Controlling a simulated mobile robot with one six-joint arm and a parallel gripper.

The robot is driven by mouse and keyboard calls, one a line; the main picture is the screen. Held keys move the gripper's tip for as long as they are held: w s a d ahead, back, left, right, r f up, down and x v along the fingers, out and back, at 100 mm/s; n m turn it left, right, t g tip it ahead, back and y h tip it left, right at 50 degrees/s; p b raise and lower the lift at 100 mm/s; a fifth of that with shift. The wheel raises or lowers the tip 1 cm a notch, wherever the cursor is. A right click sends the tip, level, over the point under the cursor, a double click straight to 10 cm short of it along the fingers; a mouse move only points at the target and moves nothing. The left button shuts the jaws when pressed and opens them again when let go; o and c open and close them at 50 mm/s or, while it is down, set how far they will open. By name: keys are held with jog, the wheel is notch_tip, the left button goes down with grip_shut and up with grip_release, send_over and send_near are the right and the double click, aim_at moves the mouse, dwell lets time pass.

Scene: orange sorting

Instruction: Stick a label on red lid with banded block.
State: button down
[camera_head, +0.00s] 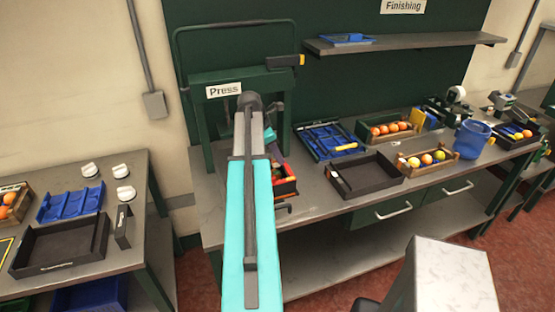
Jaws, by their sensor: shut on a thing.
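My teal arm reaches up the middle of the view toward the press (197,104). My gripper does not show; the far end of the arm is out of sight behind its own links. A red-sided box (286,188) with dark contents sits on the bench just right of my arm and is partly hidden by it. I cannot make out a red lid, a banded block or a label for certain.
On the bench stand a blue tray (318,148), a black tray (384,183), wooden crates of oranges (366,136) and a blue bucket (484,128). A left table holds a black tray (40,262) and a blue tray (50,213). A shelf (430,40) overhangs the bench.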

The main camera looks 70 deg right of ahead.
jog(key=shift+r, duration=2.05)
